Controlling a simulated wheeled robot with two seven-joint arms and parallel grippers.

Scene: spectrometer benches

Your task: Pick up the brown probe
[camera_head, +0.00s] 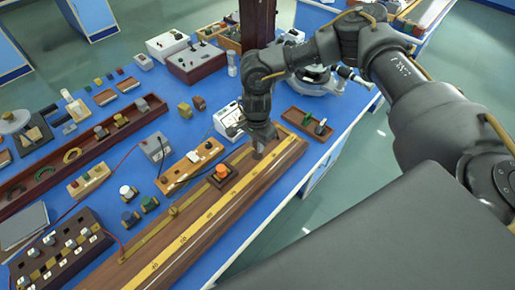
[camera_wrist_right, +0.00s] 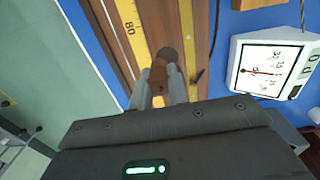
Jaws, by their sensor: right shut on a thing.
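The brown probe (camera_wrist_right: 159,74) is between the two fingers of my right gripper (camera_wrist_right: 160,88) in the right wrist view. The fingers are shut on it. Its far end meets a dark round spot over the wooden ruler board; I cannot tell whether it touches the board. In the head view my right gripper (camera_head: 260,143) points down at the far part of the long wooden board (camera_head: 290,152), and the probe is mostly hidden below it. My left gripper is not in view.
An orange-topped knob (camera_head: 221,171) stands on the board nearer to me. A white dial meter (camera_head: 228,120) stands just left of my right gripper, also in the wrist view (camera_wrist_right: 272,68). A wooden tray (camera_head: 306,124) lies to the right. Several instruments crowd the blue bench at left.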

